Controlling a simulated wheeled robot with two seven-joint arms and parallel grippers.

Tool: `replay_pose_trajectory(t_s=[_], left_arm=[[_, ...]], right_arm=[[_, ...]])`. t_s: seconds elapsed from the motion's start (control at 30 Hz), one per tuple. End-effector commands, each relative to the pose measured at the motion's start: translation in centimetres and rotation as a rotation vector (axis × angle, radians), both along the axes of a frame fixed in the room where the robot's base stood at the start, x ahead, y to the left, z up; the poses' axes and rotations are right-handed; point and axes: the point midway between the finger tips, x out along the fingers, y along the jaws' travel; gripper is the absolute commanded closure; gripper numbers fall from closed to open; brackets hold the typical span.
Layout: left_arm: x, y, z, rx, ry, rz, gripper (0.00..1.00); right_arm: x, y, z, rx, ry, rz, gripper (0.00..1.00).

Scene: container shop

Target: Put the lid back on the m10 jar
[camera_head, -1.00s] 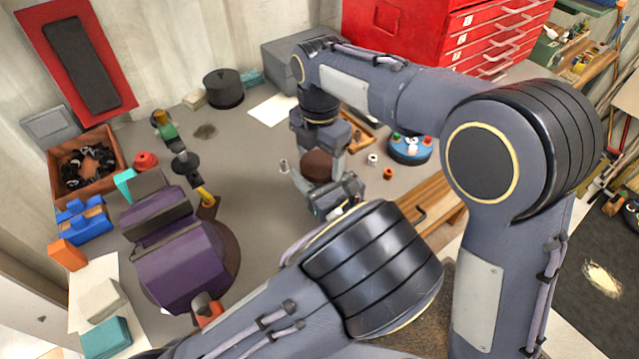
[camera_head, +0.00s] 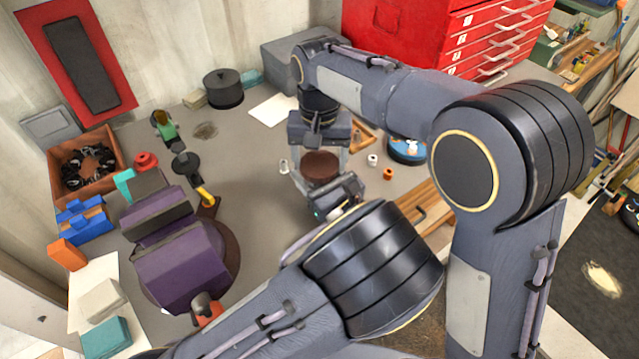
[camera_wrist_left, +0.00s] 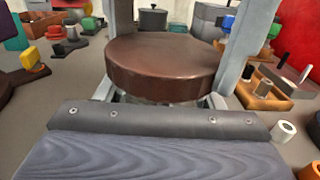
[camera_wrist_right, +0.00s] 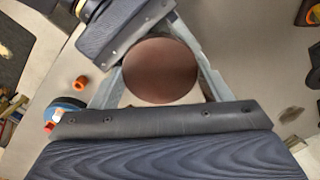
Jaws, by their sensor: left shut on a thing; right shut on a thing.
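The brown round lid (camera_head: 320,165) sits level over the jar. It fills the middle of the left wrist view (camera_wrist_left: 165,65) and shows from above in the right wrist view (camera_wrist_right: 160,70). My right gripper (camera_head: 321,158) reaches down from above, with its fingers on opposite sides of the lid, shut on it. My left gripper (camera_head: 315,182) comes in from the side, lower down, shut on the jar. Only a thin glassy strip of the jar (camera_wrist_left: 160,101) shows under the lid. Whether the lid is fully seated cannot be told; any jar label is hidden.
A purple vise (camera_head: 180,260) stands on the left of the bench. A blue round holder (camera_head: 405,150), a white ring (camera_head: 372,160) and an orange ring (camera_head: 388,174) lie right of the grippers. A black pot (camera_head: 223,88) stands behind. Bare bench lies left of the grippers.

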Motion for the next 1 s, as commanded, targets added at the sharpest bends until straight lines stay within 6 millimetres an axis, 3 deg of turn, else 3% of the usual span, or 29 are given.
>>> replay_pose_trajectory(t_s=[0.37, 0.4, 0.53, 0.83, 1.0], left_arm=[[0.0, 0.0, 0.0, 0.0, 0.0, 0.0, 1.0], [0.0, 0.0, 0.0, 0.0, 0.0, 0.0, 1.0], [0.0, 0.0, 0.0, 0.0, 0.0, 0.0, 1.0], [0.0, 0.0, 0.0, 0.0, 0.0, 0.0, 1.0], [0.0, 0.0, 0.0, 0.0, 0.0, 0.0, 1.0]], right_arm=[[0.1, 0.0, 0.0, 0.001, -0.002, -0.07, 0.57], [0.1, 0.0, 0.0, 0.001, -0.002, -0.069, 0.25], [0.0, 0.0, 0.0, 0.001, -0.001, -0.069, 0.08], [0.0, 0.0, 0.2, 0.001, -0.001, -0.067, 0.07], [0.1, 0.0, 2.2, 0.003, -0.003, -0.067, 0.07]])
